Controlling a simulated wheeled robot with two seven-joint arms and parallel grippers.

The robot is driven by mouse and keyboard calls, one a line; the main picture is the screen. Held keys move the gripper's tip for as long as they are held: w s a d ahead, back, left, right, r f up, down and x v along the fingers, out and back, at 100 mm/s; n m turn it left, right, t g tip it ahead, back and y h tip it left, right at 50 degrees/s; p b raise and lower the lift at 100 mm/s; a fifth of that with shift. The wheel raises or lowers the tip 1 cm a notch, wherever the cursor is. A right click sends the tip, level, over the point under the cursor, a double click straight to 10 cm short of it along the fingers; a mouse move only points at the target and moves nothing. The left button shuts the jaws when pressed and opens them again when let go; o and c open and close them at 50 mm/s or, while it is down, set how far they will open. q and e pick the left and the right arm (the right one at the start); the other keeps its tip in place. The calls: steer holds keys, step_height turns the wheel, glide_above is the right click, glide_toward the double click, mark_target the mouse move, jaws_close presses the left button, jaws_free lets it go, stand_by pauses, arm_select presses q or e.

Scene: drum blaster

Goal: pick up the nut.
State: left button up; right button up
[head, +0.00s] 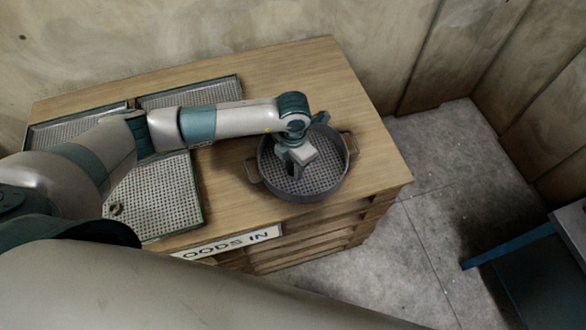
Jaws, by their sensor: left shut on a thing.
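My left gripper (297,168) points down inside a round dark basket (331,187) with a mesh floor and two side handles, which stands on the right part of the wooden bench. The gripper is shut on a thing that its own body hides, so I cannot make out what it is. A small brownish ring (115,209), which may be a nut, lies in the near-left mesh tray (160,196), well away from the gripper. My right gripper is not in view.
The wooden bench (372,150) has bare top to the right of and behind the basket. Another mesh tray (215,90) lies at its back left. A sign (228,243) hangs on its front edge. A blue-framed table (520,245) stands at the far right, with clear floor between.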

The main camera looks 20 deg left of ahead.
arm_select(q)
steer(key=shift+r, duration=0.1)
steer(key=shift+w+r+b, duration=0.1)
steer(key=shift+r+b, duration=0.3)
steer(key=shift+r, duration=0.15)
step_height(320, 180, up, 2)
steer(key=shift+r+b, duration=0.15)
steer(key=shift+b, duration=0.45)
steer(key=s+d+r+b, duration=0.3)
steer(key=s+d+r, duration=0.3)
steer(key=d, duration=0.3)
steer(key=shift+s+d+r, duration=0.3)
steer(key=shift+s+r, duration=0.1)
steer(key=shift+r, duration=0.3)
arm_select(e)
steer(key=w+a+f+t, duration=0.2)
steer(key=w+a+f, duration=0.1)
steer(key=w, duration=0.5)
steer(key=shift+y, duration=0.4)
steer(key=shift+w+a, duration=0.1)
